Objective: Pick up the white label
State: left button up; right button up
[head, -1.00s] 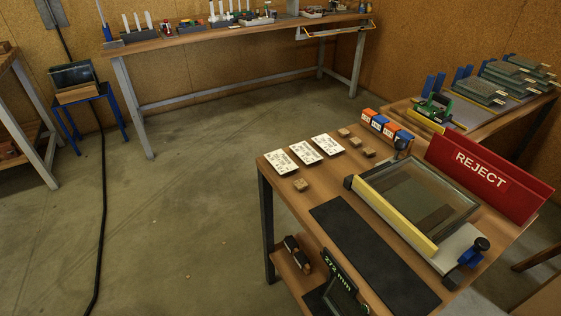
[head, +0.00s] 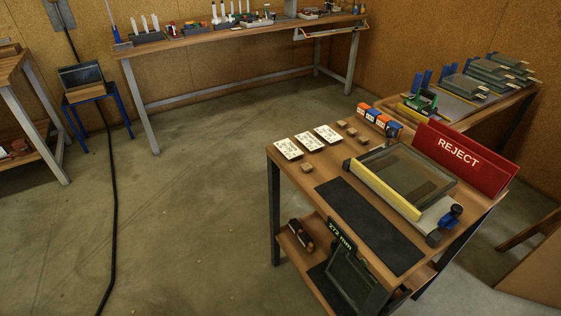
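Three white labels with dark print lie in a row at the far left of the near wooden table: a left one (head: 289,149), a middle one (head: 308,141) and a right one (head: 327,134). They lie flat and apart from one another. Which one is the task's label, I cannot tell. Neither of my grippers shows in the head view.
The near table (head: 300,182) also holds small wooden blocks, a dark mat (head: 370,222), a glass frame with a yellow bar (head: 384,192) and a red REJECT sign (head: 463,158). A display reading 272 mm (head: 342,236) is at its front. Open floor (head: 190,215) lies left.

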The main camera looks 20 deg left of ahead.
aim_at(289, 149)
jog(key=u, duration=0.05)
jog(key=k, duration=0.1)
jog(key=u, duration=1.55)
jog(key=i, duration=1.2)
jog(key=z, duration=2.8)
